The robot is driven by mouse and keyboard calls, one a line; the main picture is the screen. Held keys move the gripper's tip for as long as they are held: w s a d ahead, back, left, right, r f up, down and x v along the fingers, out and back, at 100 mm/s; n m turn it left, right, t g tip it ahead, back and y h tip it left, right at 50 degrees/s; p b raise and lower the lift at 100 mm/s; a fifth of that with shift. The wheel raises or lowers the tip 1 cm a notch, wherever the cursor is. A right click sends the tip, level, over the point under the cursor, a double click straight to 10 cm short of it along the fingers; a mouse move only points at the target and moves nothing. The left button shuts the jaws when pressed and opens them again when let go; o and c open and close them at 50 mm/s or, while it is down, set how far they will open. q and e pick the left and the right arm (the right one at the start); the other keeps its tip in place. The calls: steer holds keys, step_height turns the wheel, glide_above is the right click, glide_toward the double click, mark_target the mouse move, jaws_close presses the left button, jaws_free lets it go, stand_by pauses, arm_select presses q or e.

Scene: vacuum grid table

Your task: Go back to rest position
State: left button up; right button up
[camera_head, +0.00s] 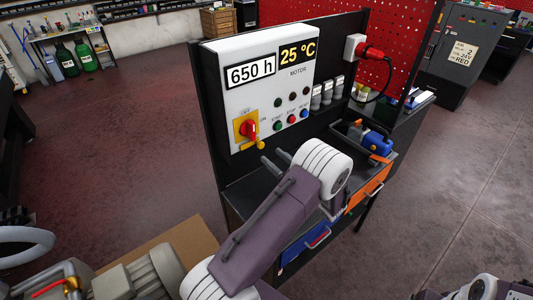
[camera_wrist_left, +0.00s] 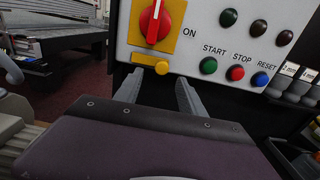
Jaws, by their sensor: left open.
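My left arm reaches up from the bottom of the head view. My left gripper (camera_head: 275,163) is in front of the lower edge of a white control panel (camera_head: 265,85). In the left wrist view, the fingers of my left gripper (camera_wrist_left: 160,95) are apart with nothing between them. The red rotary switch (camera_wrist_left: 155,20) on its yellow plate is above the fingertips, and it also shows in the head view (camera_head: 249,130). A small yellow piece (camera_wrist_left: 162,67) sits just below the switch, apart from the fingers. My right gripper is not in view.
Green, red and blue buttons (camera_wrist_left: 238,72) sit right of the switch. A red plug (camera_head: 370,52) with a black cable is on the panel's right. A dark bench tray (camera_head: 340,140) holds a blue tool (camera_head: 377,143). Open floor (camera_head: 130,140) lies to the left.

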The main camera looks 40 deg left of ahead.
arm_select(q)
steer(key=shift+s+v, duration=0.2)
steer(key=shift+v, duration=1.35)
